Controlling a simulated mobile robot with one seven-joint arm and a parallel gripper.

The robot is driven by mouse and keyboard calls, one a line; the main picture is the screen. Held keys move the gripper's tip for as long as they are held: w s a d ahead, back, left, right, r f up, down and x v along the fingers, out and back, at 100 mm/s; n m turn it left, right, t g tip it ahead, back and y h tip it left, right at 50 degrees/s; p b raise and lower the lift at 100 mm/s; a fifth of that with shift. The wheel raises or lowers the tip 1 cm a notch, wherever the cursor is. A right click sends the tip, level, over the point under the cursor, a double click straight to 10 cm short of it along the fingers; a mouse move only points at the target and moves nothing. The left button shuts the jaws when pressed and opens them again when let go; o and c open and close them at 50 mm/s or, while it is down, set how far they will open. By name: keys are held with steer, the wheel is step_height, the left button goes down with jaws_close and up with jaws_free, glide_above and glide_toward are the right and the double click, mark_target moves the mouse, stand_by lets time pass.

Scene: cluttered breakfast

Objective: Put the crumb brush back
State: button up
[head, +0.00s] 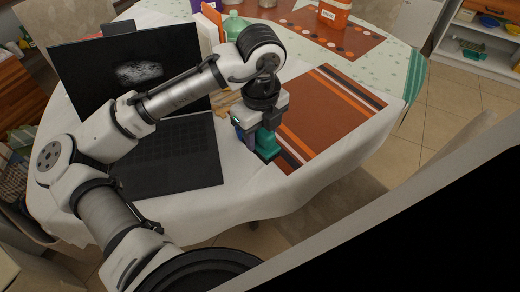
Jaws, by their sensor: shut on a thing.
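My gripper (257,138) is at the middle of the head view, pointing down over the left edge of the orange striped placemat (335,110). It is shut on a teal thing (267,146) that looks like the crumb brush. The teal thing hangs below the jaws, beside the placemat's left edge and the white cloth. I cannot tell whether it touches the table. The gripper body hides its upper part.
An open black laptop (165,160) stands left of the gripper, under my arm. Behind are a green-capped bottle (234,25), boxes, an orange container (334,12) and another placemat (310,35). The near placemat is mostly clear. The round table's edge (340,165) is at front right.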

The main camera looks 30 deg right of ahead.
steer(key=shift+f, duration=3)
steer(key=shift+f, duration=0.1)
steer(key=o, duration=1.1)
steer(key=shift+c, duration=0.2)
step_height(320, 180, up, 12)
steer(key=shift+s+r, duration=0.1)
steer(key=shift+r, duration=0.05)
